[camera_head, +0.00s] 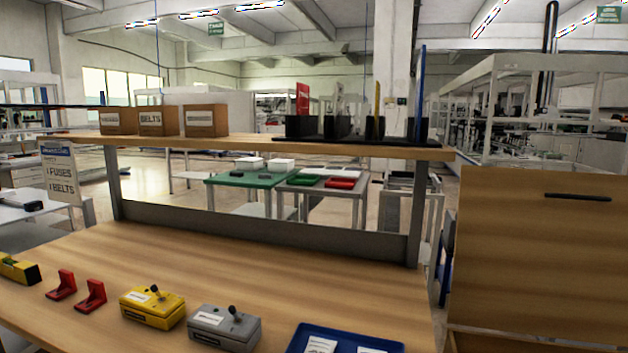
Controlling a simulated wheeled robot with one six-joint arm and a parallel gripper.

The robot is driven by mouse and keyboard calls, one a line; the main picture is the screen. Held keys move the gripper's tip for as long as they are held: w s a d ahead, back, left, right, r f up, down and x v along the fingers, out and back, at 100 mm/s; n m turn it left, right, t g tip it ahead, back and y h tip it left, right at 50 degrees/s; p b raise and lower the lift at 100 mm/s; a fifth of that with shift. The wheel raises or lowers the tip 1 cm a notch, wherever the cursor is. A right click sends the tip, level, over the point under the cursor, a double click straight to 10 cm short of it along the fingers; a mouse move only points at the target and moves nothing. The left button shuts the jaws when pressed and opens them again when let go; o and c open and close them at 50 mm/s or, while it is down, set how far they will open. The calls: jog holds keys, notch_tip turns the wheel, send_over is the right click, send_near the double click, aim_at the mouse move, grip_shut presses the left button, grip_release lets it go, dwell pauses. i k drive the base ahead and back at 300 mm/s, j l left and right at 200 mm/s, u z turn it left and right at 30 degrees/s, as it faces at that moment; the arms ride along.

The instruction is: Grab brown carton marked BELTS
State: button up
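The brown carton marked BELTS (168,121) stands on the raised wooden shelf (290,147) at the upper left. It is the middle one of three brown cartons. The left carton (118,121) stands close beside it, and the right carton (205,121) stands a little apart from it. Their labels are too small to read. My gripper does not show in this view.
Black holders (304,128) with upright panels fill the shelf's right part. Below, the bench carries a yellow box (152,307), a grey box (224,328), red brackets (91,297) and a blue tray (342,336). A sign (60,173) hangs at left. A wooden cabinet (540,260) stands right.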

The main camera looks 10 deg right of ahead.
aim_at(162, 120)
jog(key=z, duration=1.9)
jog(key=u, duration=2.25)
jog(key=i+j+z, duration=0.1)
jog(key=i+j, duration=0.15)
jog(key=i+j+z, duration=0.1)
jog(key=j, duration=0.25)
jog(key=i+j+z, duration=0.1)
jog(key=i+j, duration=0.4)
jog(key=j, duration=0.2)
jog(key=i+j+z, duration=0.15)
jog(key=j, duration=0.2)
jog(key=i+j+z, duration=0.1)
jog(key=i+j, duration=0.15)
jog(key=j, duration=0.1)
